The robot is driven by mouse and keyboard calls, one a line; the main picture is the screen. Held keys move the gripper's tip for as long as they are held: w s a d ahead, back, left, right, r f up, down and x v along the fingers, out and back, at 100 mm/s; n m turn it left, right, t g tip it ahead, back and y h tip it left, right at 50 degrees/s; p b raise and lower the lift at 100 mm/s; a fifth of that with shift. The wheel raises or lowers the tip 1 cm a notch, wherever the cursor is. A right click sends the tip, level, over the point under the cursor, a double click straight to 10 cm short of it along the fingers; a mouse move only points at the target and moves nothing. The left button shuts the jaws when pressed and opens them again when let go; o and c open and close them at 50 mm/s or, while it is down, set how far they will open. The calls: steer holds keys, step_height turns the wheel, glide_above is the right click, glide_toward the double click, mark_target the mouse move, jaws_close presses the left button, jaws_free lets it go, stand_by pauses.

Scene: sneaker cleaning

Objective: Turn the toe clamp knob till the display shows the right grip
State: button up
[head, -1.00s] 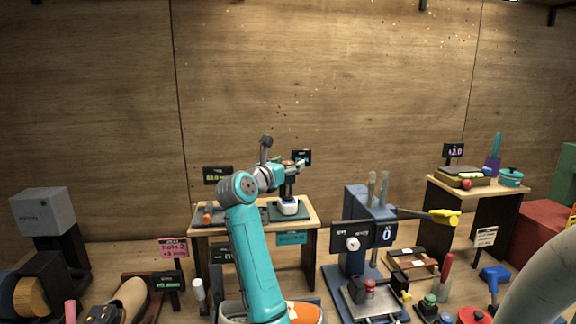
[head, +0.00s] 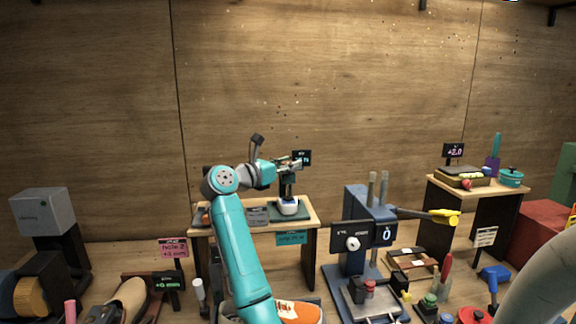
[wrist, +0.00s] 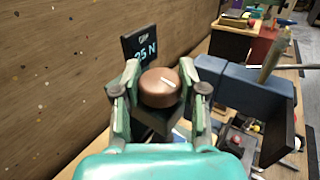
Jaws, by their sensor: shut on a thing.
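In the wrist view a round brown knob (wrist: 159,88) with a white pointer line sits between the two fingers of my gripper (wrist: 158,92), which is shut on it. In the head view my gripper (head: 284,163) is at the top of the clamp stand on the small back table, beside the display (head: 301,158). The knob is too small to make out there.
A white object (head: 288,207) sits on the stand's green base, on the small wooden table (head: 258,228). A blue press (head: 370,225) stands to the right. A second table (head: 480,188) is at the right.

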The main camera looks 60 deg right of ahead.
steer(key=o, duration=1.2)
steer(key=shift+c, duration=0.2)
steer(key=shift+a, duration=0.1)
steer(key=v, duration=1.1)
steer(key=shift+w+a, duration=0.15)
steer(key=shift+a, duration=0.2)
steer(key=shift+f, duration=0.1)
